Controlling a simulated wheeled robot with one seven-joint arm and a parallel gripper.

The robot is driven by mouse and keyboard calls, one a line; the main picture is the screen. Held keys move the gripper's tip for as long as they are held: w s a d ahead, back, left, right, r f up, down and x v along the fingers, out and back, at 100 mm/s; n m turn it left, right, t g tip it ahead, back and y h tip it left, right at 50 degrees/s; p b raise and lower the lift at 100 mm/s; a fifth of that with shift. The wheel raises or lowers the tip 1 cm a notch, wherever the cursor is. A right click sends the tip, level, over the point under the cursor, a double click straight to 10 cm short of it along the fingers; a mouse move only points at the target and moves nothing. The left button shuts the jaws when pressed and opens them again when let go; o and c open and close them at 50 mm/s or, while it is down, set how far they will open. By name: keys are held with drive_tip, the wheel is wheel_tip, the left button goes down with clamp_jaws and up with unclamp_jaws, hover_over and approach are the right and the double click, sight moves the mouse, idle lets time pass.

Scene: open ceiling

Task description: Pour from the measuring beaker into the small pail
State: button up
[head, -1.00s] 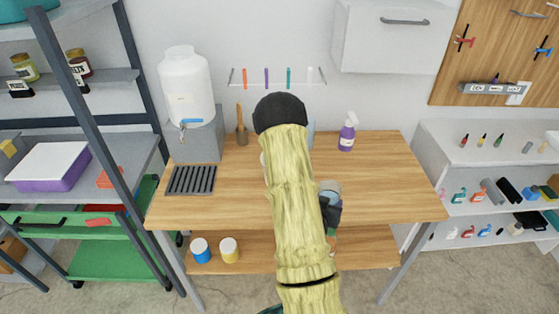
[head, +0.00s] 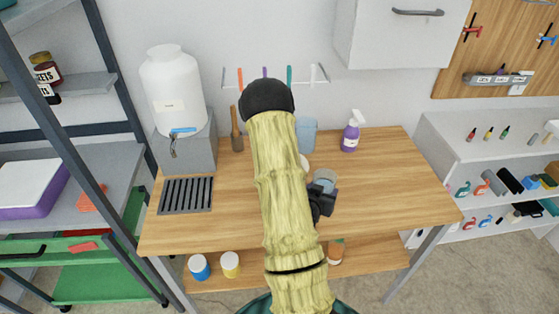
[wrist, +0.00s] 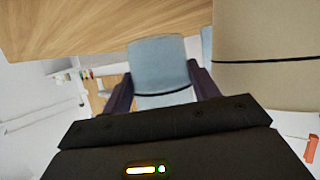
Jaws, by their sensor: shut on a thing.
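My gripper (head: 320,197) is shut on a light grey-blue cup-like vessel, which I take as the measuring beaker (head: 326,178), just right of my arm above the table. In the wrist view the beaker (wrist: 158,62) sits between the two dark fingers of my gripper (wrist: 160,85). Its contents cannot be made out. A light-blue container (head: 307,134) stands at the back of the table, partly behind my arm; it may be the small pail, but I cannot tell. A white rounded thing (head: 304,162) beside my arm is mostly hidden.
The wooden table (head: 390,190) is clear on its right. A purple spray bottle (head: 350,136) stands at the back. At left are a white dispenser (head: 174,90) on a grey block, a dark drain grate (head: 185,195) and a brown wooden tool (head: 237,135). Paint cans (head: 231,264) stand on the lower shelf.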

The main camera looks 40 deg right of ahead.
sight(321, 175)
drive_tip(key=shift+s, duration=0.1)
drive_tip(key=w+r+n+g+p, duration=0.1)
drive_tip(key=w+r+n+p, duration=0.1)
drive_tip(key=r+p, duration=0.2)
drive_tip(key=w+a+r+n+g+h+p, duration=0.1)
drive_tip(key=r+p, duration=0.4)
drive_tip(key=p, duration=0.6)
drive_tip(key=shift+w+a+n+g, duration=0.25)
drive_tip(key=shift+w+n+g, duration=0.15)
drive_tip(key=shift+n+g, duration=0.3)
drive_tip(key=shift+w+r+p, duration=0.15)
drive_tip(key=shift+r+p, duration=0.1)
drive_tip(key=shift+p, duration=0.25)
drive_tip(key=shift+w+a+f+n+g+h, duration=0.15)
drive_tip(key=shift+f+n+g+h, duration=0.2)
drive_tip(key=shift+n, duration=0.45)
drive_tip(key=shift+r+n+g+h+p, duration=0.35)
drive_tip(key=shift+r+n+p, duration=0.2)
drive_tip(key=shift+p, duration=0.4)
drive_tip(key=shift+f+n, duration=0.4)
drive_tip(key=shift+n, duration=0.25)
idle(0.4)
drive_tip(key=shift+w+r+n+g+h+p, duration=0.15)
drive_tip(key=shift+r+n+g+h+p, duration=0.15)
drive_tip(key=shift+r+n+g+h, duration=0.25)
idle(0.8)
